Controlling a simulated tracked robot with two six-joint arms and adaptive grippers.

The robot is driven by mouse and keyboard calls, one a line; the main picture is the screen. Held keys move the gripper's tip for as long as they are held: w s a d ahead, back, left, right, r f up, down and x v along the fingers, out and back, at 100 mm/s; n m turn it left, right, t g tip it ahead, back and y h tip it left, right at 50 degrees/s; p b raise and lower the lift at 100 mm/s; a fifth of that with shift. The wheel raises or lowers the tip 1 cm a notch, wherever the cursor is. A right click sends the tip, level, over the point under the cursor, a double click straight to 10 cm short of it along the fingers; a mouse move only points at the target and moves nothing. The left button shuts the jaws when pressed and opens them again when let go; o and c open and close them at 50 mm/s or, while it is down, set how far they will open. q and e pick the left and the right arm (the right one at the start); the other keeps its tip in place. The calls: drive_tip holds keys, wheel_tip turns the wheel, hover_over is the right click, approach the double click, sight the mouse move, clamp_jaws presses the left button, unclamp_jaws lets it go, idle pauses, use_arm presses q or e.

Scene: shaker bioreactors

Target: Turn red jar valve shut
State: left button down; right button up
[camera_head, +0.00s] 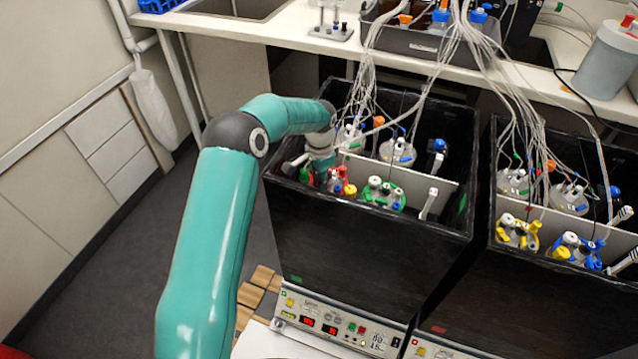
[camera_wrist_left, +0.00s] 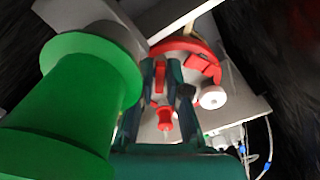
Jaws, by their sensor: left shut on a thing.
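The red jar (camera_wrist_left: 207,60) shows in the left wrist view with a red ring, a white cap and red fittings on its top. A red valve (camera_wrist_left: 160,77) stands between the two dark fingers of my left gripper (camera_wrist_left: 161,68), which is shut on it. In the head view my left gripper (camera_head: 320,163) reaches down into the front left of the left black box. The red jar's fittings (camera_head: 341,181) show just beside it, while the gripped valve is hidden there. My right gripper is in neither view.
A large green cylindrical part (camera_wrist_left: 75,95) fills the left of the wrist view, close to the camera. A green-ringed jar (camera_head: 383,192) stands right of the gripper, and other jars stand behind the divider. The black box walls (camera_head: 365,225) and hanging tubes (camera_head: 425,75) crowd the space.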

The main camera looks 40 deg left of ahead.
use_arm(q)
drive_tip(key=m, duration=0.5)
drive_tip(key=shift+w+a+m, duration=0.1)
drive_tip(key=shift+w+m, duration=0.1)
drive_tip(key=shift+m, duration=0.1)
drive_tip(key=m, duration=0.5)
drive_tip(key=shift+w, duration=0.1)
drive_tip(key=c, duration=1.2)
unclamp_jaws()
wheel_tip(320, 180, up, 12)
